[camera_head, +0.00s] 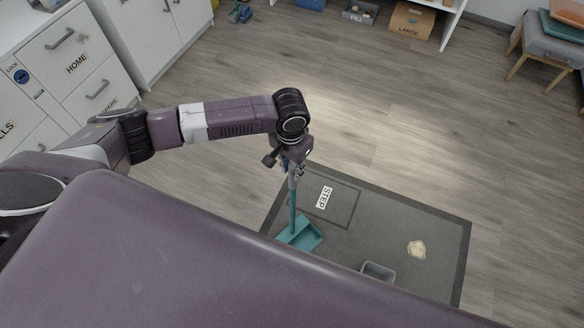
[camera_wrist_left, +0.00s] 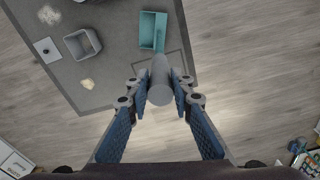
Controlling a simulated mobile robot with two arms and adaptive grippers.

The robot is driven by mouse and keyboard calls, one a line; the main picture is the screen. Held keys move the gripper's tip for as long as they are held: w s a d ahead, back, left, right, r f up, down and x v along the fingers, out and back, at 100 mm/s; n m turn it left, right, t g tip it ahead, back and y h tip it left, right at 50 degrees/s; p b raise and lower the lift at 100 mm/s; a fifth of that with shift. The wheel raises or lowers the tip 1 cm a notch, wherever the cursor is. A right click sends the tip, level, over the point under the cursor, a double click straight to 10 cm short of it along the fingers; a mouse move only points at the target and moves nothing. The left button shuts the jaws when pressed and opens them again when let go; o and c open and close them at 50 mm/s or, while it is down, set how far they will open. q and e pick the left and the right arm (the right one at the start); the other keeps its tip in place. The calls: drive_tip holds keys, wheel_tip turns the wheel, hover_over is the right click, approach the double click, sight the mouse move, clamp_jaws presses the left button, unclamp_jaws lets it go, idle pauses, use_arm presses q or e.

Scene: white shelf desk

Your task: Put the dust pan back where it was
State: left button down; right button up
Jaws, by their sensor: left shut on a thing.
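The dust pan (camera_head: 301,233) is teal with a long upright handle, and its pan is over the dark grey mat (camera_head: 374,218). My left gripper (camera_head: 292,168) is shut on the upper handle. In the left wrist view, my left gripper (camera_wrist_left: 161,88) has its two blue-padded fingers on either side of the grey handle end, with the teal pan (camera_wrist_left: 153,32) below. I cannot tell whether the pan touches the mat. My right gripper is not in view.
The mat has a marked square with a "STEP" label (camera_head: 324,197), a pale crumb pile (camera_head: 417,249) and a small grey bin (camera_head: 378,271). White drawers (camera_head: 75,62) stand at left. A shelf with boxes (camera_head: 411,19) and a cushioned stool (camera_head: 552,45) are at the back. The wooden floor between is clear.

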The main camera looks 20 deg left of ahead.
use_arm(q)
drive_tip(key=c, duration=1.7)
unclamp_jaws()
drive_tip(key=r, duration=1.2)
drive_tip(key=shift+s+p, duration=0.3)
